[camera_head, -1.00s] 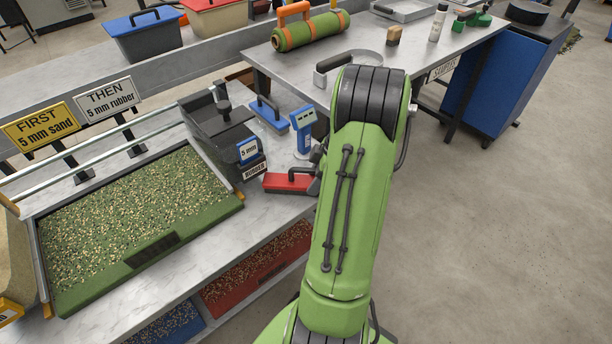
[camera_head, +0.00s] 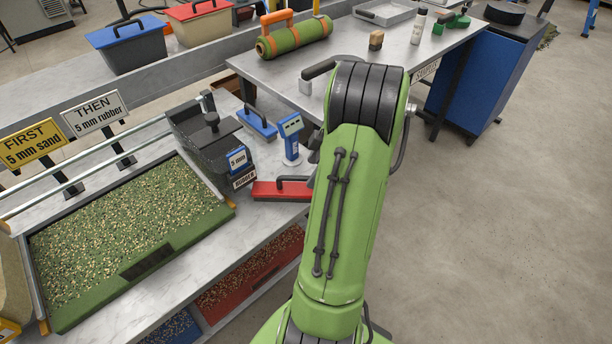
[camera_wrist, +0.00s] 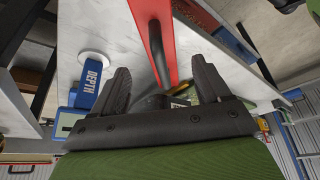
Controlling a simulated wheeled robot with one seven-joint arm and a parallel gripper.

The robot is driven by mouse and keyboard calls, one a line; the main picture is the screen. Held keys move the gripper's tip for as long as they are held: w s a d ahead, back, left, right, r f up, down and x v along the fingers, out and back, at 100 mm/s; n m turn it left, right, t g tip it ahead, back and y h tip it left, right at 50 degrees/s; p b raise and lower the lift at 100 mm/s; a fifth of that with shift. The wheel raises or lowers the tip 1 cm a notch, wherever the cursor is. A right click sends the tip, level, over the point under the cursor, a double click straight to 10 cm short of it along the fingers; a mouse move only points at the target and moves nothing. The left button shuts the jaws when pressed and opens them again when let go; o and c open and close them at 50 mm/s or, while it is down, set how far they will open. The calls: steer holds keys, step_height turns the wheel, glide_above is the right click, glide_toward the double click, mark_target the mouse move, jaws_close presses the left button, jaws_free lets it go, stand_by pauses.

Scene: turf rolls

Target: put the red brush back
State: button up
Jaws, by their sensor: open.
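The red brush (camera_head: 278,191) lies on the grey bench top near its front edge, its black handle upward and its right end hidden by my arm. In the wrist view the red brush (camera_wrist: 171,42) runs down from the top edge, with the dark handle along it. My gripper (camera_wrist: 161,66) is open, its two black fingers apart. The handle shows between the fingers in that view, with no clear sign of contact. In the head view my gripper is mostly hidden behind the green arm.
A blue depth gauge (camera_head: 291,142) stands close behind the brush; a blue brush (camera_head: 257,123) lies farther back. The dark rubber hopper (camera_head: 205,145) and turf tray (camera_head: 125,240) are to the left. A second table (camera_head: 375,65) stands behind. Open floor (camera_head: 500,230) is to the right.

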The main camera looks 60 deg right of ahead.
steer(key=p+v, duration=0.1)
steer(key=v, duration=0.4)
steer(key=w+a+r+m+h, duration=0.1)
steer(key=w+a+r, duration=0.15)
steer(key=a, duration=0.45)
steer(key=w+a+r+m, duration=0.1)
steer(key=w+a+r, duration=0.1)
steer(key=a+r, duration=0.35)
steer(key=w+a+r+h, duration=0.1)
steer(key=w+a+r, duration=0.1)
steer(key=a, duration=0.7)
steer(key=s+a+m+t, duration=0.1)
steer(key=s+a+m, duration=0.3)
steer(key=s+a, duration=0.6)
steer(key=shift+s+a+r+t, duration=0.2)
steer(key=shift+s+a+t, duration=0.1)
steer(key=shift+a, duration=0.8)
step_height(320, 180, up, 10)
steer(key=p, duration=0.9)
steer(key=shift+p, duration=0.4)
steer(key=shift+w, duration=0.1)
